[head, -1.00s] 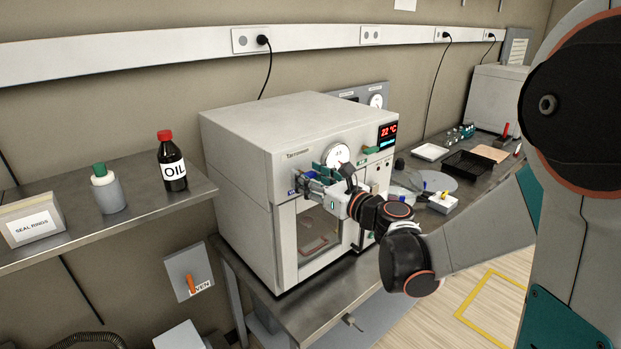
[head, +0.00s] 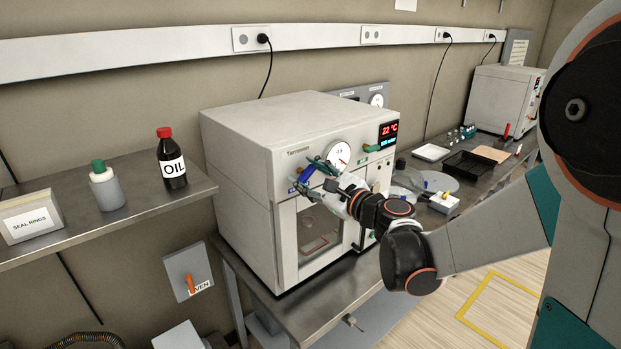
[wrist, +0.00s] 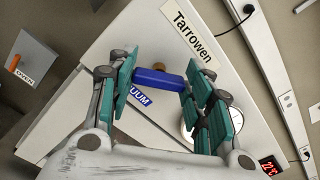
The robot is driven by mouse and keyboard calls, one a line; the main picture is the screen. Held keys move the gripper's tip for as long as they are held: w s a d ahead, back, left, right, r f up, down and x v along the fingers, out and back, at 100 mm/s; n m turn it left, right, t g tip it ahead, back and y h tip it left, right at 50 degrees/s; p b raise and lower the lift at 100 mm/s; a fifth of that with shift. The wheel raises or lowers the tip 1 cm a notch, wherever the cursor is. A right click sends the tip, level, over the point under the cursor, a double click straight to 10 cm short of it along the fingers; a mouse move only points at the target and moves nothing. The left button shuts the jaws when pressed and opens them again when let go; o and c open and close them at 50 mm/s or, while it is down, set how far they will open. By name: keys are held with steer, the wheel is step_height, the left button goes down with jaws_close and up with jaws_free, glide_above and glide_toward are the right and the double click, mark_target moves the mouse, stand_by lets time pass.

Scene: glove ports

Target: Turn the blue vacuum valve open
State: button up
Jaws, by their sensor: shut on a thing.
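The blue vacuum valve has a bar-shaped handle (wrist: 158,79), seen in the wrist view with a brass-coloured stem behind it. It is on the front of the grey Tarrowen oven (head: 250,150), beside a blue label (wrist: 139,97) that is partly hidden. My gripper (wrist: 157,85) is shut on the handle, with teal finger pads at both ends of it. In the head view my gripper (head: 309,177) is at the oven's upper front, left of and below the round gauge (head: 338,152). My fingers hide most of the valve there.
A green handle (head: 371,148) sits right of the gauge, below the red temperature display (head: 388,129). An orange switch (head: 190,283) is on a wall box below the left shelf. The oil bottle (head: 171,160) stands on that shelf. Trays and small items lie right of the oven.

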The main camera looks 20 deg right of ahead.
steer(key=n, duration=0.5)
steer(key=shift+a+f+n+b, duration=0.1)
steer(key=shift+f+n+b, duration=0.05)
steer(key=shift+n+b, duration=0.2)
steer(key=shift+o, duration=0.2)
steer(key=n, duration=0.5)
steer(key=shift+f+b, duration=0.1)
steer(key=shift+b, duration=0.2)
steer(key=shift+n, duration=0.25)
steer(key=o, duration=1)
steer(key=shift+o, duration=0.2)
steer(key=shift+s, duration=0.1)
steer(key=v, duration=1.2)
